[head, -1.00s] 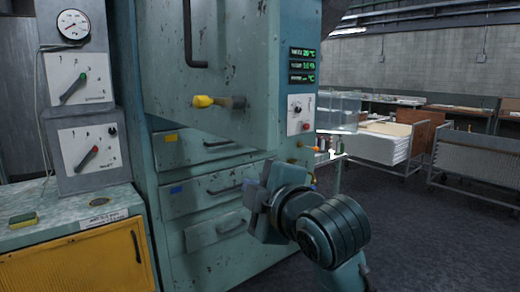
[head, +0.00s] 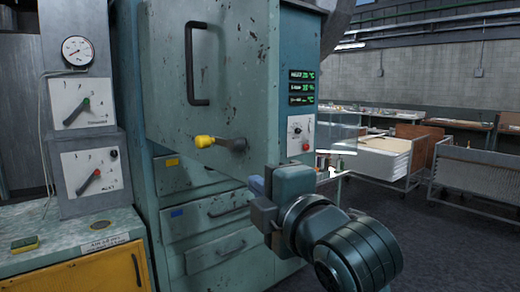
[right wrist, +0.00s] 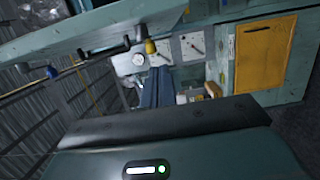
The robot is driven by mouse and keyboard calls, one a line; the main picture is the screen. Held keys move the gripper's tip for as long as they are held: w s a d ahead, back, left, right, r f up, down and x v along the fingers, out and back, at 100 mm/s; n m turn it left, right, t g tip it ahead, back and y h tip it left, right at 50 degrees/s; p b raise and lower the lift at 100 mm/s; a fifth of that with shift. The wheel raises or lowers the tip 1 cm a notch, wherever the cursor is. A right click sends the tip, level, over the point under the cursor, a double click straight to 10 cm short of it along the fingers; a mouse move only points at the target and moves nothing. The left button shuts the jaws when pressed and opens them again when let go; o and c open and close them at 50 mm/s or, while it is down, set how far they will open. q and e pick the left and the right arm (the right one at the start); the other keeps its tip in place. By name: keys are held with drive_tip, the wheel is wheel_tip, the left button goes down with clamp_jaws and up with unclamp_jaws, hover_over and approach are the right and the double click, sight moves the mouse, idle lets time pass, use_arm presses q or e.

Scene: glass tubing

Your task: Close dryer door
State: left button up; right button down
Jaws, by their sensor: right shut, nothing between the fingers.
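The dryer door (head: 225,65) is a worn teal panel with a black bar handle (head: 190,62) and a yellow-tipped lever (head: 204,141). It stands out from the cabinet front, ajar. In the right wrist view the door (right wrist: 95,28) slants across the upper left, with its handle and yellow tip along it. My right gripper (head: 260,198) is shut and empty, near the door's lower right corner in the head view; I cannot tell whether it touches. Its fingers (right wrist: 154,90) show in the right wrist view, pointing toward the dial panels. My left gripper is out of view.
Drawers with handles (head: 222,250) lie below the door. A control panel with green displays (head: 302,87) is to its right. At left stand gauge and dial boxes (head: 85,110) on a counter with a yellow cupboard (head: 75,272). Carts (head: 385,155) stand on the right, with open floor before them.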

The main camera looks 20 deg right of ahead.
sight(261, 170)
drive_tip(key=w, duration=0.2)
drive_tip(key=w+d+p, duration=0.1)
drive_tip(key=w, duration=0.5)
drive_tip(key=shift+w+d, duration=0.1)
drive_tip(key=shift+d, duration=0.3)
drive_tip(key=shift+w+d+p, duration=0.2)
drive_tip(key=shift+d+p, duration=0.1)
drive_tip(key=shift+d, duration=0.2)
drive_tip(key=shift+d, duration=0.1)
